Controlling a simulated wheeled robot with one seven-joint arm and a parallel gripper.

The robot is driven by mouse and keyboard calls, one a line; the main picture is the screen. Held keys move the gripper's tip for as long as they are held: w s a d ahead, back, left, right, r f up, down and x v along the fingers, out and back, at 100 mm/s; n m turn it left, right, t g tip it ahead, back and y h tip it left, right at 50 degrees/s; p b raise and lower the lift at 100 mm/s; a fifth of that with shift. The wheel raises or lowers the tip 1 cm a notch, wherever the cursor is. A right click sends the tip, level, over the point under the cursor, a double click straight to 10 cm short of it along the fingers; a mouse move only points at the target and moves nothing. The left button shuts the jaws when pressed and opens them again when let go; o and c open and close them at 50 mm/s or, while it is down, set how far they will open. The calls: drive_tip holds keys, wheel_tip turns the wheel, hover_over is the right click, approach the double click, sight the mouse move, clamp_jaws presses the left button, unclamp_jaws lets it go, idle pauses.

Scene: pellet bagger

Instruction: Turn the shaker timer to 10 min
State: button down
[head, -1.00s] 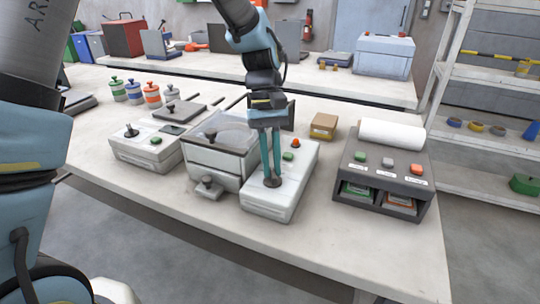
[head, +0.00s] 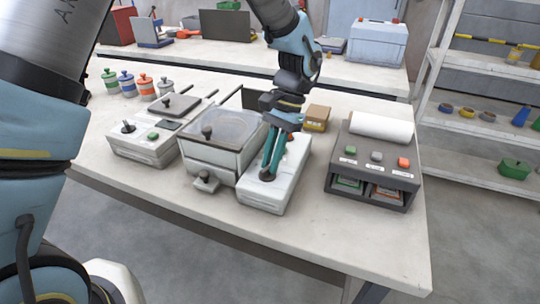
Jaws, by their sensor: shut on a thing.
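The shaker timer is a dark round knob (head: 266,175) on the sloped top of a white control box (head: 262,199), near the middle of the head view. My gripper (head: 267,173) reaches down from above with its teal fingers shut on the knob. The fingers are tilted, with the wrist up and to the right of the knob. The fingers cover part of the knob, and I cannot read any scale or pointer. The box's orange and green buttons are mostly hidden behind my gripper.
A clear-lidded shaker box (head: 225,135) stands directly left of the control box. A dark unit with three buttons (head: 374,168) and a paper roll stands to the right. A small cardboard box (head: 317,117) sits behind. The table's front edge (head: 300,245) is clear.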

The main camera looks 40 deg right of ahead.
drive_tip(key=m, duration=0.1)
drive_tip(key=m+t, duration=0.1)
drive_tip(key=m, duration=0.2)
drive_tip(key=shift+s+m+t, duration=0.3)
drive_tip(key=shift+t, duration=0.1)
drive_tip(key=shift+s+m+t, duration=0.2)
drive_tip(key=shift+m+t, duration=0.5)
drive_tip(key=shift+m, duration=1.1)
drive_tip(key=shift+h, duration=0.3)
drive_tip(key=c, duration=0.9)
unclamp_jaws()
drive_tip(key=b+v, duration=0.2)
drive_tip(key=v, duration=0.8)
drive_tip(key=shift+s+d+r, duration=0.15)
drive_tip(key=shift+r, duration=0.2)
